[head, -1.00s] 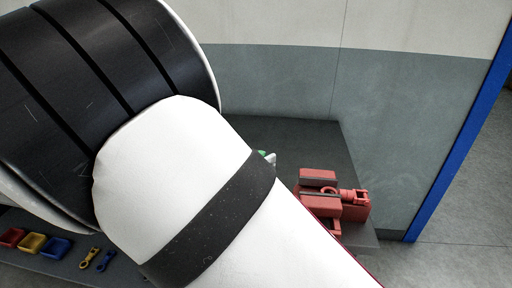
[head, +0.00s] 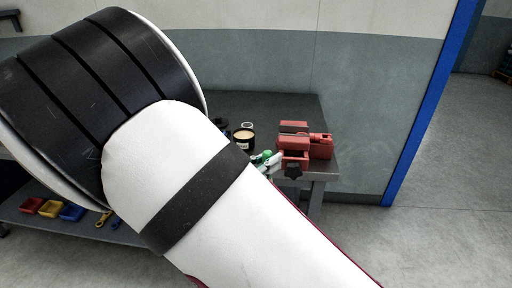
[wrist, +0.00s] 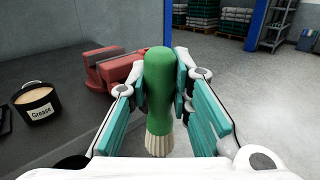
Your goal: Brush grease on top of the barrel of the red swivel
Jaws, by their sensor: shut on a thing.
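My gripper (wrist: 160,84) is shut on a brush (wrist: 159,80) with a green handle and pale bristles; in the wrist view the bristles show at the near end. In the head view my gripper (head: 270,162) is mostly hidden behind my arm, with a bit of green showing. The red swivel (head: 320,137) appears at the red vise (head: 294,143) on the bench; red on red, its barrel is hard to make out. A black tub (wrist: 36,104) labelled Grease, with pale grease inside, stands left of the brush, apart from it. It also shows in the head view (head: 243,145).
The dark bench top (head: 290,105) stands against a grey wall. A lower shelf holds red (head: 33,206), yellow (head: 49,209) and blue (head: 72,212) bins and a yellow swivel (head: 103,218).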

